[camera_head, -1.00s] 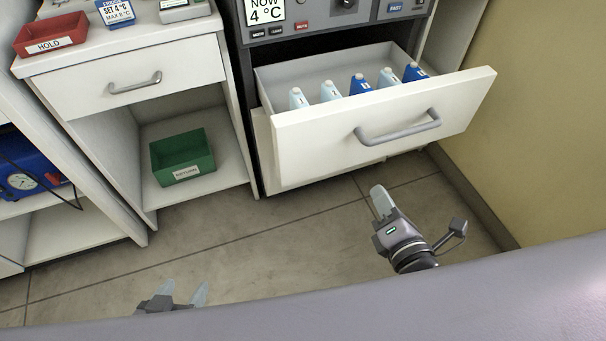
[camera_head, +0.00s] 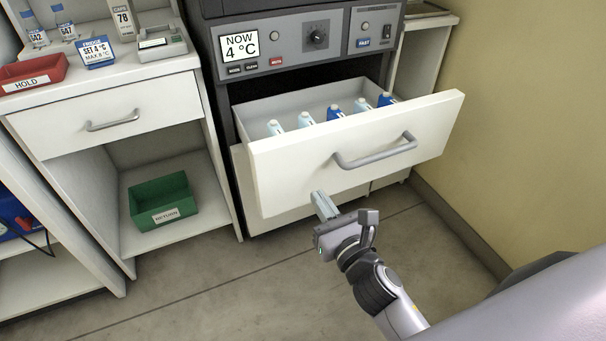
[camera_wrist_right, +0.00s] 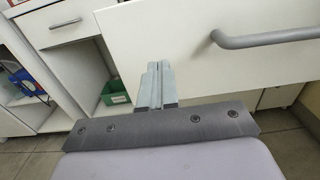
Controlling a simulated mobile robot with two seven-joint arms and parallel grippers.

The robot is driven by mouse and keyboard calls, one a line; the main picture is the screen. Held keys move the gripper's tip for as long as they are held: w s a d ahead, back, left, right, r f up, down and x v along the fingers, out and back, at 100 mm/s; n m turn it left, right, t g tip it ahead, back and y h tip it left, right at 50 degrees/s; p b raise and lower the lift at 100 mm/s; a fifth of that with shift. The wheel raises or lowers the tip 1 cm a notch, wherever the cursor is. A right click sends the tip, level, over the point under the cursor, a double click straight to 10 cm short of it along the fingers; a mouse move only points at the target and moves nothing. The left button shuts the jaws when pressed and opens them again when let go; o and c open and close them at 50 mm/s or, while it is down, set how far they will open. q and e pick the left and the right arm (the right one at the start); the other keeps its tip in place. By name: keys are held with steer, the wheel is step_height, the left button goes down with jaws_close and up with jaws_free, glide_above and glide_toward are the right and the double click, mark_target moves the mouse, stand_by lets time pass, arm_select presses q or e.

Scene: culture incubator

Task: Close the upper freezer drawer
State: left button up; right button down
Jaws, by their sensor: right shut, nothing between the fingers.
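The upper freezer drawer (camera_head: 290,176) stands pulled out below the control panel, with several white and blue packs (camera_head: 336,114) in a row inside. Its grey bar handle (camera_head: 375,152) is on the front face. My right gripper (camera_head: 321,203) is shut and empty, in front of the drawer face near its lower edge, below and left of the handle. In the right wrist view the shut fingers (camera_wrist_right: 157,84) point toward the white drawer front (camera_wrist_right: 165,40), with the handle (camera_wrist_right: 262,40) to their right. I cannot tell whether the fingertips touch the face. My left gripper is not in view.
A control panel (camera_head: 300,42) reading 4 °C sits above the drawer. To the left is a white cabinet with a closed drawer (camera_head: 110,118), a red HOLD tray (camera_head: 30,76) on top and a green bin (camera_head: 163,198) below. A yellow wall (camera_head: 530,130) bounds the right.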

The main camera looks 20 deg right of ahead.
mark_target(297, 167)
steer(key=w, duration=0.8)
steer(key=shift+a, duration=0.35)
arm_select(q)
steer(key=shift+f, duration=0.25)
arm_select(e)
steer(key=shift+w, duration=0.15)
arm_select(q)
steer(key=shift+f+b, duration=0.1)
steer(key=shift+b, duration=0.2)
